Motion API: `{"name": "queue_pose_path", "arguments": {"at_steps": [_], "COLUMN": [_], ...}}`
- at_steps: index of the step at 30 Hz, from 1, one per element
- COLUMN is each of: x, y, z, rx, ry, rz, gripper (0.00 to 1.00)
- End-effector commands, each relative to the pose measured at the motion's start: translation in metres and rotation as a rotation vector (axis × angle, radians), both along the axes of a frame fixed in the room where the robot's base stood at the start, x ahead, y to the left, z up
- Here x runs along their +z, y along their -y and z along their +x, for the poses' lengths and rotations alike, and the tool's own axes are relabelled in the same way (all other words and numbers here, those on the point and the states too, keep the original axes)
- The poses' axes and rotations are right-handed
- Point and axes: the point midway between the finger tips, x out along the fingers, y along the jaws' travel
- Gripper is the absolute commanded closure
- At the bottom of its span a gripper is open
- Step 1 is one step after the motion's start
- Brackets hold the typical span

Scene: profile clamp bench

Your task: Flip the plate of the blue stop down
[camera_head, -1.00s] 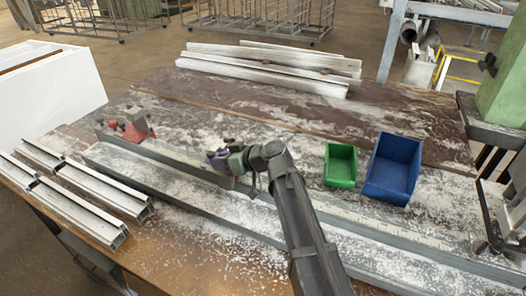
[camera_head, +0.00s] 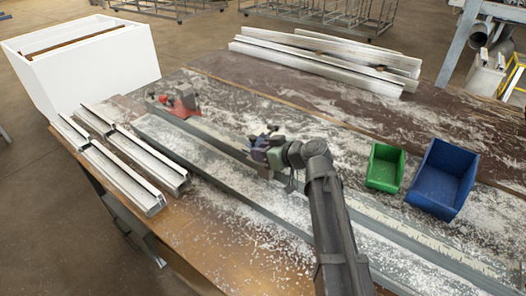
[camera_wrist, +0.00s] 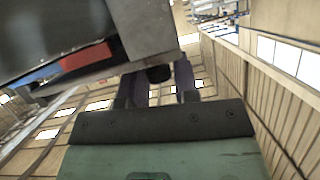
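The blue stop (camera_head: 256,140) is on the long grey rail (camera_head: 215,141), mostly hidden behind my gripper, with only small bluish and dark parts showing. I cannot tell how its plate stands. My gripper (camera_head: 264,143) is right at the stop, low over the rail. In the wrist view my gripper's two dark fingers (camera_wrist: 157,88) stand apart, with a black knob (camera_wrist: 159,74) showing between them. A grey metal block (camera_wrist: 145,28) with a red patch is close in front at the upper left; I cannot tell contact.
A red stop (camera_head: 184,103) stands at the rail's far left end. A green bin (camera_head: 384,168) and a blue bin (camera_head: 441,180) stand right of my arm. Metal profiles lie at the left (camera_head: 125,165) and at the back (camera_head: 320,62). A white box (camera_head: 95,70) is beyond the bench.

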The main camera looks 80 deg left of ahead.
Motion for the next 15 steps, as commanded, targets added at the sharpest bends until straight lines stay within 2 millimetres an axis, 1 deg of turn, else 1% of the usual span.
{"name": "queue_pose_path", "arguments": {"at_steps": [1,3,4,15], "x": [-0.0011,-0.0011,-0.001,-0.0011], "y": [0.0007,0.0006,0.0005,-0.0005], "z": [-0.0002,0.0001,0.0001,0.0012], "rx": [0.001,0.0,0.0,-0.002], "ry": [0.003,0.003,0.003,0.004], "rz": [-0.001,-0.001,-0.001,0.0], "gripper": [0.63,0.53,0.51,0.51]}}
